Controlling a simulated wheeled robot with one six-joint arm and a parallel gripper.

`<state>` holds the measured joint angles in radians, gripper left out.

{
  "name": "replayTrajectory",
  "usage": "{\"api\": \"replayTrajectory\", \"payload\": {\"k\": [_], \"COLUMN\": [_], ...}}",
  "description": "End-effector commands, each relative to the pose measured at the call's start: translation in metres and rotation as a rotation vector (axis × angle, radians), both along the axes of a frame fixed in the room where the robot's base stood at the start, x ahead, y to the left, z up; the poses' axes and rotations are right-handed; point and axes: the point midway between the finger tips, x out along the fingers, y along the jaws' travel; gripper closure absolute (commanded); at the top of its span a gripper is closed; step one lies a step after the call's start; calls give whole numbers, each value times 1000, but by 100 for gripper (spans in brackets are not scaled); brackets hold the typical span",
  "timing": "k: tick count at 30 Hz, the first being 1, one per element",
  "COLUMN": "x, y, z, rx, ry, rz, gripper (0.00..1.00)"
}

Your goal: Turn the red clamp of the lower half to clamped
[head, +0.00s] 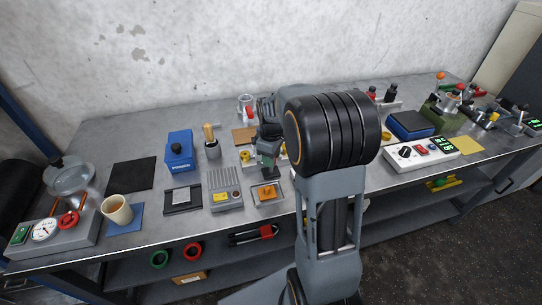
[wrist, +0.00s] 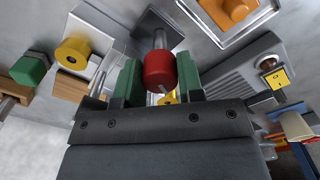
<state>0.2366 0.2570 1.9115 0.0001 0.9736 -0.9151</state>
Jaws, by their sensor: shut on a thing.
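The red clamp (wrist: 158,71) shows in the wrist view as a short red cylinder on a grey metal stem. It sits between the green-padded fingers of my gripper (wrist: 159,82), which is shut on it. A grey square plate (wrist: 137,22) lies beyond the stem. In the head view my gripper (head: 268,152) is over the middle of the bench, and the red piece between its fingers is hidden there. I cannot tell from these views which way the clamp is turned or make out the lower half clearly.
A tray with an orange piece (head: 267,193) and a grey box (head: 225,188) stand just in front of my gripper. A yellow knob (wrist: 73,53) and a green knob (wrist: 28,69) are close by. A blue box (head: 180,150) and a cup (head: 117,209) stand farther left.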

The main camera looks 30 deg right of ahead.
Motion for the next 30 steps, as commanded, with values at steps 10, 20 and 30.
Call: {"api": "replayTrajectory", "payload": {"k": [10,20,30], "x": [1,1,1], "y": [0,0,1], "z": [1,1,1], "rx": [0,0,0], "ry": [-3,-3,-3], "rz": [-329,-641,-920], "gripper": [89,89,89]}}
